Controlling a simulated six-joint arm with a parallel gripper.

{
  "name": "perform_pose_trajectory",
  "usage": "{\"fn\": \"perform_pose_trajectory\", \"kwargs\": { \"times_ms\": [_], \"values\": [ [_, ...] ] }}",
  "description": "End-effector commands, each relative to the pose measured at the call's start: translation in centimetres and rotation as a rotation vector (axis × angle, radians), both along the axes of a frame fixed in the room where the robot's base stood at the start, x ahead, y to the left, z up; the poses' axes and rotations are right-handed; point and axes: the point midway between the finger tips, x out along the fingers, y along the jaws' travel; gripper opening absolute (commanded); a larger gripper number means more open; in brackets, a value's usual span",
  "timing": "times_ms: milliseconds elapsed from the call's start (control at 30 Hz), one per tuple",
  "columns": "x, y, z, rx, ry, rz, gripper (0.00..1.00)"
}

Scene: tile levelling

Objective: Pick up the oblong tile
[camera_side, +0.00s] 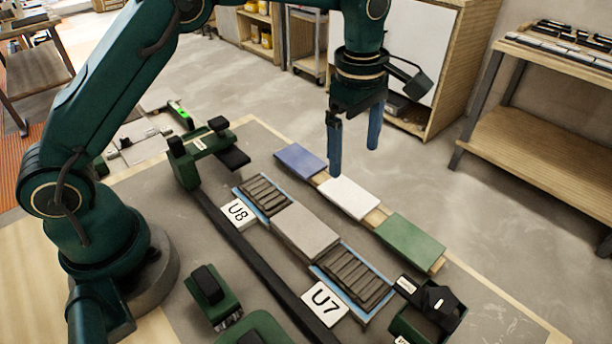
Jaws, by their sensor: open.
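Three oblong tiles lie in a row on a wooden strip: a blue tile (300,159), a white tile (349,197) and a green tile (409,241). A grey slab (305,231) lies between two ribbed beds, the one by the U8 label (264,195) and the one by the U7 label (352,277). I cannot tell which piece the task means. My gripper (354,154) is open, pointing down with its two blue fingers apart. It appears above the row, near the blue and white tiles, with nothing between the fingers.
A dark rail (243,254) runs along the near side of the beds, with a green and black device (208,153) at its far end. Green blocks (212,297) stand at the front. A black and green tool (432,306) sits at the lower right. Bare table lies right of the tiles.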

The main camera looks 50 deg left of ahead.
Motion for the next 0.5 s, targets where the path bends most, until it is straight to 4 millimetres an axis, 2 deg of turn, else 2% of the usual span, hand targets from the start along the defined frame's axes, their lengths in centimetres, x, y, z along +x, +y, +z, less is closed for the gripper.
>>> {"fn": "perform_pose_trajectory", "kwargs": {
  "times_ms": [33,100,500],
  "values": [
    [-0.2,-0.2,-1.1,0.005,0.026,-0.007,1.00],
    [-0.5,-0.3,-2.0,0.010,0.049,-0.012,1.00],
    [-0.7,-0.4,-6.5,0.010,0.060,-0.017,1.00]
  ]
}}
